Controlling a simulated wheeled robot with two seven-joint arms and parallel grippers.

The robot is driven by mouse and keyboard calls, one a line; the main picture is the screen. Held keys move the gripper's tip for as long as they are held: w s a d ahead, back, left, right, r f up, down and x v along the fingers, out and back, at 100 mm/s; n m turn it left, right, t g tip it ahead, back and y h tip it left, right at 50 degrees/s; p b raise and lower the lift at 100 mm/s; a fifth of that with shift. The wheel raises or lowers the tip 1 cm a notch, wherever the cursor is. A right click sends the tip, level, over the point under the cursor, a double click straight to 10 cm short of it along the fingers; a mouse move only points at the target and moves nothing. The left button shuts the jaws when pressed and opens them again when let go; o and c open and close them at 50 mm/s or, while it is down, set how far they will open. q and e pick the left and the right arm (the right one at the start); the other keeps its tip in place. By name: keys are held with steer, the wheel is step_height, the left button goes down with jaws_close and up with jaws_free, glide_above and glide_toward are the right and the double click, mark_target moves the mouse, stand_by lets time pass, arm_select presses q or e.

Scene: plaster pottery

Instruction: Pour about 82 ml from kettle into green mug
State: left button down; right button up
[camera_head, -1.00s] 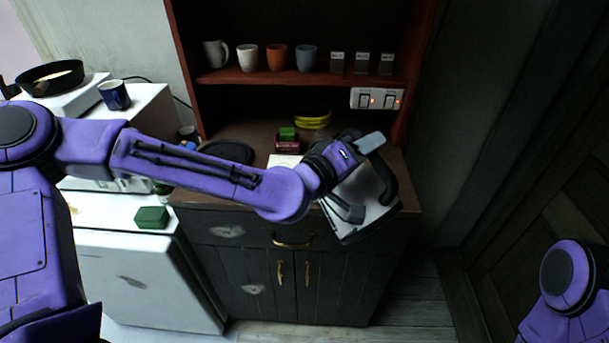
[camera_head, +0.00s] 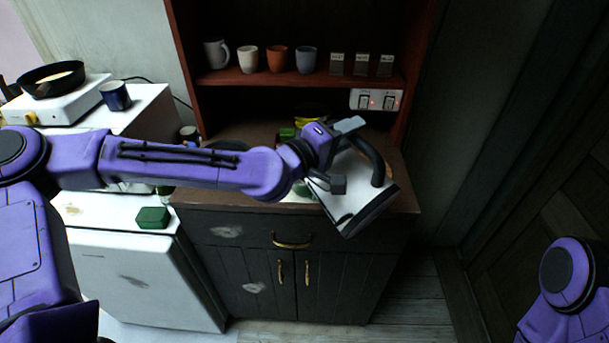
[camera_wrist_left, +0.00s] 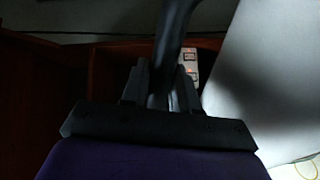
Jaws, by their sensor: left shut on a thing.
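The kettle (camera_head: 348,196) has a white body, a dark base edge and a black curved handle. It hangs tilted over the front right of the dark cabinet's counter. My left gripper (camera_head: 340,155) is shut on its handle; in the left wrist view, the fingers (camera_wrist_left: 162,92) stand on both sides of the dark handle, with the white kettle body (camera_wrist_left: 262,85) to the right. A small greenish patch (camera_head: 301,189) shows just left of the kettle, mostly hidden by my arm; I cannot tell if it is the green mug. The kettle's spout and any stream are not discernible. My right gripper is out of view.
Several cups (camera_head: 277,59) and small grey boxes stand on the red shelf above. A socket panel (camera_head: 376,100) is behind the kettle. At left are a pan (camera_head: 52,79) on a white hotplate, a blue mug (camera_head: 115,96) and a green block (camera_head: 152,217).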

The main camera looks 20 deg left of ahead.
arm_select(q)
steer(key=shift+w+a+r+n+p, duration=0.35)
steer(key=shift+w+a+r, duration=0.05)
steer(key=shift+a+r, duration=0.25)
steer(key=shift+w+a+r+n+p, duration=0.35)
steer(key=shift+a+r, duration=0.2)
steer(key=shift+r, duration=0.1)
steer(key=shift+w+a+r, duration=0.1)
steer(key=shift+w+a, duration=0.1)
steer(key=shift+a, duration=0.2)
steer(key=shift+n, duration=0.3)
steer(key=shift+s+d, duration=0.1)
steer(key=shift+d, duration=0.1)
steer(key=shift+s+d, duration=0.15)
steer(key=shift+d, duration=0.2)
steer(key=shift+a+r, duration=0.1)
steer(key=shift+r, duration=0.05)
stand_by(0.5)
